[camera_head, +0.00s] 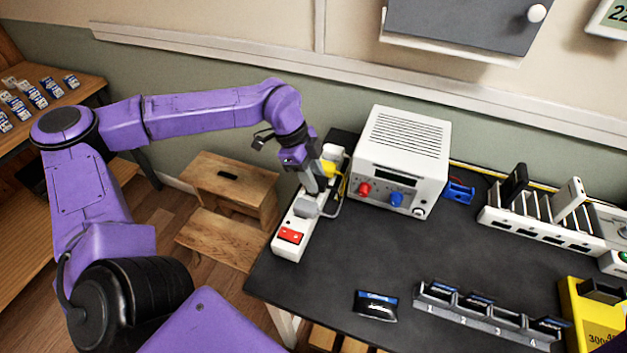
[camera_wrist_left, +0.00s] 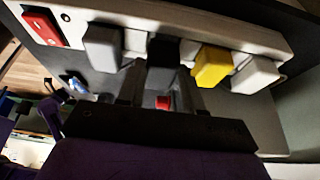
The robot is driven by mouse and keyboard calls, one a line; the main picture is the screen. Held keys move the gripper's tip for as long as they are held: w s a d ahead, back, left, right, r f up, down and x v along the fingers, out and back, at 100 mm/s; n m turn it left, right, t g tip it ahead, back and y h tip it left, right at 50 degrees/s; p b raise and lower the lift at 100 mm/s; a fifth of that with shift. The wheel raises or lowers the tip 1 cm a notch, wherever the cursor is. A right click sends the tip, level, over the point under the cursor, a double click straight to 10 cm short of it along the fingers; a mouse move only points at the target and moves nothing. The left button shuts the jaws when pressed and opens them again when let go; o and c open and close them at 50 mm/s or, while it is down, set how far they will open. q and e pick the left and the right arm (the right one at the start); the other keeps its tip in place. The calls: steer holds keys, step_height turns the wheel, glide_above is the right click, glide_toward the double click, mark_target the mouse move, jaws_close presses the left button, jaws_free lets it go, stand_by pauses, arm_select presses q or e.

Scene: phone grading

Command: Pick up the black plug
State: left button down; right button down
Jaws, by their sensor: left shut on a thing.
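A white power strip (camera_head: 290,245) with a red switch (camera_head: 290,235) lies along the left edge of the dark table. In the left wrist view, a grey plug (camera_wrist_left: 103,47), the black plug (camera_wrist_left: 165,52), a yellow plug (camera_wrist_left: 212,66) and a white plug (camera_wrist_left: 256,74) sit along it. My left gripper (camera_head: 314,186) points down at the strip, between the grey and yellow plugs. In the left wrist view its fingers (camera_wrist_left: 160,82) are shut on the black plug, which appears still at the strip. In the head view the gripper hides the black plug. My right gripper is not in view.
A white power supply (camera_head: 405,150) with red and blue knobs stands close right of the strip. A phone rack (camera_head: 545,230) is at the back right. A black-and-blue packet (camera_head: 376,305) and a numbered tray (camera_head: 480,322) lie at the front. The table's middle is clear.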

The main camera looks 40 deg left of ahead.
arm_select(q)
steer(key=s+d+r+b, duration=0.3)
steer(key=s+d+r, duration=0.4)
steer(key=s+r, duration=0.4)
steer(key=shift+s+r, duration=0.2)
steer(key=shift+s, duration=0.5)
